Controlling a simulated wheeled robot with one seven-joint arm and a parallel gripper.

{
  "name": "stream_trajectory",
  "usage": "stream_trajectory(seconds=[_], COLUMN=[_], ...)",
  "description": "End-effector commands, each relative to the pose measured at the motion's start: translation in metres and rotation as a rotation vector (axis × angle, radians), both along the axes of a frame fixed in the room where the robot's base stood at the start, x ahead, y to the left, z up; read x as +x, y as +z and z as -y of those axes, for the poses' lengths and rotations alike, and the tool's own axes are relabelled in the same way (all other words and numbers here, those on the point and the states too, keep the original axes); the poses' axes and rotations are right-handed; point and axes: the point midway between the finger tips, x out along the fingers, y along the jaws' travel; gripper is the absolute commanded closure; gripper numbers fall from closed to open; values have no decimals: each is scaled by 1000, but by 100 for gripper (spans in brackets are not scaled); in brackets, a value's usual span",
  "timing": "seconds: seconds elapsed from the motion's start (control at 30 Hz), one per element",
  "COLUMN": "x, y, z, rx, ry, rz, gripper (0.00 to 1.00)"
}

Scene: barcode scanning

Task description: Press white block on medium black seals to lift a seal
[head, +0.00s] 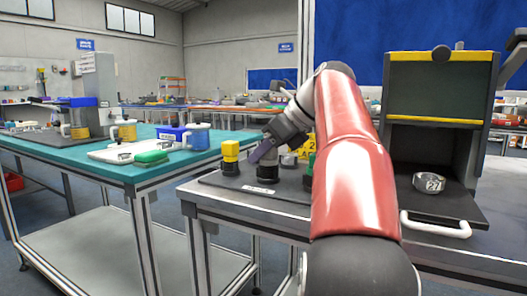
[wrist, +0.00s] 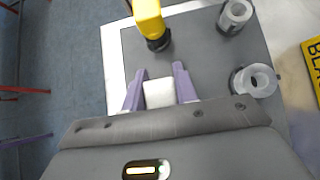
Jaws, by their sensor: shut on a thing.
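My gripper (wrist: 160,82) has purple fingers on both sides of a white block (wrist: 159,94) and is shut on it. In the head view my gripper (head: 262,152) points down over a dark mat (head: 228,183). A black cylindrical piece (head: 267,172), perhaps a seal, stands upright under the fingers. Whether the block touches it is hidden. In the wrist view the area just below the block is covered by the block and my gripper body.
A yellow-topped black piece (head: 230,157) stands close left of my gripper. Two hollow grey-white cylinders (wrist: 235,16) (wrist: 254,80) stand on the mat. A yellow lettered sign (wrist: 313,66) lies right. An open black machine (head: 440,110) holds a metal part marked 27 (head: 429,184).

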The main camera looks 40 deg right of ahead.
Motion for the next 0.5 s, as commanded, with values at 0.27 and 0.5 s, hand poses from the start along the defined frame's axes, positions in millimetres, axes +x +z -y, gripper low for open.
stream_trajectory(seconds=[0.27, 0.5], x=[0, 0], y=[-4, -7], z=[0, 0], rx=[-1, 0], ry=[-1, 0], rz=[0, 0], gripper=[99, 99])
